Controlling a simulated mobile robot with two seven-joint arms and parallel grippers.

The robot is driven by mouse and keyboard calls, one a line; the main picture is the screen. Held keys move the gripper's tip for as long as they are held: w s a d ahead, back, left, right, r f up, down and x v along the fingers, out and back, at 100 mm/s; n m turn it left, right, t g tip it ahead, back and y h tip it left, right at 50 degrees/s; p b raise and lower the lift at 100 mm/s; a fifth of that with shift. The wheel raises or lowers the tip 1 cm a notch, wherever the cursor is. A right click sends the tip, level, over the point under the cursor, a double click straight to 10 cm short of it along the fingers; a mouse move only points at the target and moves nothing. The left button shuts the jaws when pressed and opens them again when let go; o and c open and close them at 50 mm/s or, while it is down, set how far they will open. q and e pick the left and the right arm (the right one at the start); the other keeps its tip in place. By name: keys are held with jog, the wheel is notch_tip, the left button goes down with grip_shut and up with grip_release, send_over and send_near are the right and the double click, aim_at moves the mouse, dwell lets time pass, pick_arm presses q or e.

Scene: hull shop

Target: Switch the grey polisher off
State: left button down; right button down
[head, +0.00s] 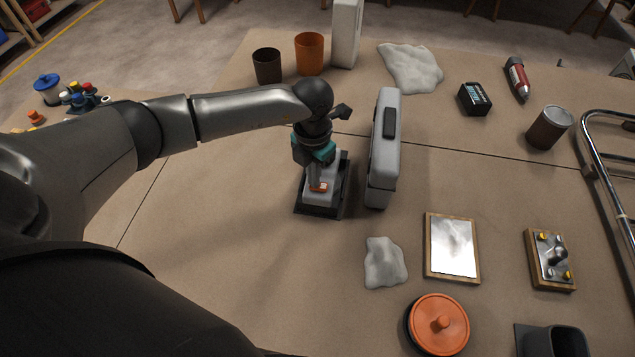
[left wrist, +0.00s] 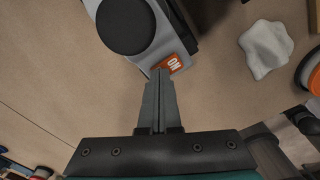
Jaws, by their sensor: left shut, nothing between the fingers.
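The grey polisher (head: 336,183) stands on the table near the middle of the head view, on a dark base, partly hidden by my left gripper. In the left wrist view the polisher (left wrist: 165,42) is at the top, with a round black part. Its orange-red switch (left wrist: 173,64) reads "ON"; it shows as a small orange patch (head: 320,188) in the head view. My left gripper (head: 317,187) points down at the polisher, shut and empty. In the left wrist view its fingertips (left wrist: 160,73) are right at the switch's edge; I cannot tell whether they touch it. My right gripper is out of view.
A tall grey case (head: 381,160) stands close on the polisher's right. A white cloth (head: 384,263), a framed plate (head: 452,247) and an orange lidded pot (head: 439,323) lie nearer. Two cups (head: 309,54) stand behind. The table left of the polisher is clear.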

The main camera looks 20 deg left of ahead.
pick_arm(q)
jog(key=shift+r+p, duration=2.65)
jog(key=shift+r, duration=0.75)
